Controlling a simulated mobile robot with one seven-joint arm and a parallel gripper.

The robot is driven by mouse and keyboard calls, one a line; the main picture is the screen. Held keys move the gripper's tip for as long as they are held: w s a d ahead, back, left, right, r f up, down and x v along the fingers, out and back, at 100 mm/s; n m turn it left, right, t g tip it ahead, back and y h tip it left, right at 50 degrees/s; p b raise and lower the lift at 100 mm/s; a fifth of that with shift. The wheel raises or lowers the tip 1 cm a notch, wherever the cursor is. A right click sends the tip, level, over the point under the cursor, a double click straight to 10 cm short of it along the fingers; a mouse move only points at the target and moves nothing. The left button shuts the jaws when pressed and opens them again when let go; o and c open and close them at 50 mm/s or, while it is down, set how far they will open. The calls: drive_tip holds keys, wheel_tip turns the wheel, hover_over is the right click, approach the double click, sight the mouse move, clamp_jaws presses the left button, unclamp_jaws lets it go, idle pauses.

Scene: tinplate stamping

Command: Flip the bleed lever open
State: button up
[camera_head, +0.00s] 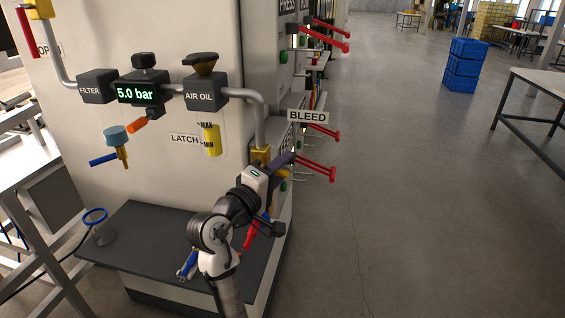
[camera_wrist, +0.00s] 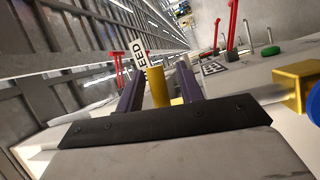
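The BLEED sign (camera_head: 308,116) is at the machine's right corner. Below it, a brass-yellow valve block (camera_head: 260,154) sits at the end of the grey pipe; a yellow block with a metal stem shows in the wrist view (camera_wrist: 297,86). A yellow cylindrical handle, apparently the bleed lever (camera_wrist: 157,88), stands between my gripper's fingers; a bit of yellow shows under them in the head view (camera_head: 285,174). My gripper (camera_wrist: 160,70) is open, with a dark purple finger on each side of the handle and narrow gaps visible. Its join to the valve is hidden.
The filter (camera_head: 97,87), pressure display (camera_head: 139,93) and air oil unit (camera_head: 206,92) are on the panel at upper left. Red levers (camera_head: 316,167) stick out from the machine's side, right of my gripper.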

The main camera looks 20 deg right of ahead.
drive_tip(key=shift+w+d, duration=0.2)
clamp_jaws()
drive_tip(key=shift+f+m, duration=0.1)
drive_tip(key=shift+m, duration=0.2)
drive_tip(key=f+m, duration=0.1)
drive_tip(key=m, duration=0.1)
drive_tip(key=f+m+g+y, duration=0.1)
drive_tip(key=shift+w+a+m, duration=0.2)
drive_tip(key=shift+a+m, duration=0.15)
drive_tip(key=shift+m, duration=0.05)
drive_tip(key=shift+w+a+f+m+g+y, duration=0.25)
drive_tip(key=shift+f+m+y, duration=0.3)
drive_tip(key=shift+m, duration=0.4)
drive_tip(key=shift+w+a+f+m+g+y, duration=0.15)
drive_tip(key=shift+a+f+m+y, duration=0.15)
drive_tip(key=shift+m+y, duration=0.55)
